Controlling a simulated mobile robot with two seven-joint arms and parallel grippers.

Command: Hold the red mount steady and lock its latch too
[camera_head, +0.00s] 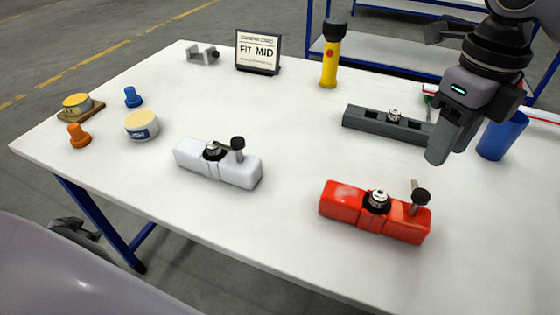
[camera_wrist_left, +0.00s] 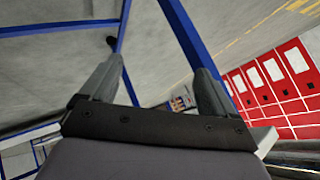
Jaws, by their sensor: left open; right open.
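The red mount (camera_head: 345,203) lies on the front right of the white table in the head view. A metal part sits in the dark ring (camera_head: 377,200) at its middle. Its latch, with a black knob (camera_head: 421,195), stands up at the right end. My right gripper (camera_head: 437,157) hangs above and behind the red mount, apart from it, with its fingers pointing down; it is empty. My left gripper (camera_wrist_left: 158,85) shows only in the left wrist view, open and empty, facing blue table legs and the floor.
A white mount (camera_head: 220,168) with a black-knobbed latch lies left of the red one. A grey block (camera_head: 385,124) and a blue cup (camera_head: 502,135) stand behind. A yellow flashlight (camera_head: 330,62), a sign (camera_head: 258,50) and a cream tub (camera_head: 141,125) are farther off. The front middle of the table is clear.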

